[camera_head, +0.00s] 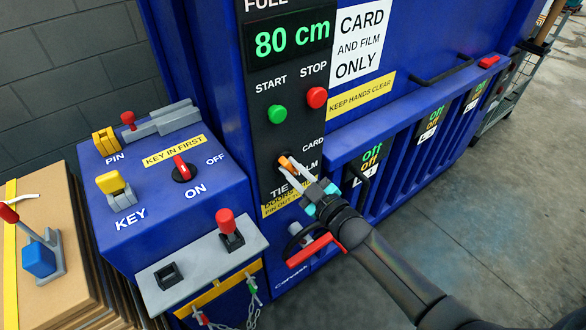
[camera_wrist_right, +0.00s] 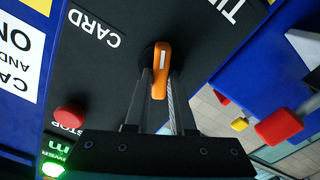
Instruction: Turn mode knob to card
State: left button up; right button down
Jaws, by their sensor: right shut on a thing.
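The orange mode knob (camera_head: 285,160) is on the black panel of the blue machine, beside the labels CARD (camera_head: 313,144) and FILM, which is partly covered; a TIE label is lower down. My right gripper (camera_head: 292,168) is shut on the knob, its fingers reaching in from the lower right. In the right wrist view the knob (camera_wrist_right: 158,70) sits between the two fingers, a white mark on its face. The CARD label (camera_wrist_right: 95,28) is upside down at upper left there. I cannot tell exactly which label the knob points to. My left gripper is out of view.
Above the knob are a green START button (camera_head: 277,115) and a red STOP button (camera_head: 317,97). To the left is a blue box with a red key switch (camera_head: 182,168). A red-handled lever (camera_head: 310,250) is just below my right gripper. Open floor lies at right.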

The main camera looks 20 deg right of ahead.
jog(key=n, duration=0.2)
jog(key=n+b, duration=0.1)
jog(key=n, duration=0.2)
jog(key=shift+a+f+n, duration=0.1)
jog(key=shift+f+n, duration=0.1)
jog(key=shift+n, duration=0.1)
jog(key=n+b, duration=0.1)
jog(key=n, duration=0.5)
jog(key=shift+f+b, duration=0.15)
jog(key=shift+b, duration=0.2)
jog(key=shift+n, duration=0.4)
jog(key=c, duration=0.8)
grip_release()
jog(key=shift+o, duration=0.2)
jog(key=shift+s, duration=0.15)
jog(key=v, duration=1.5)
jog(key=shift+b, duration=0.4)
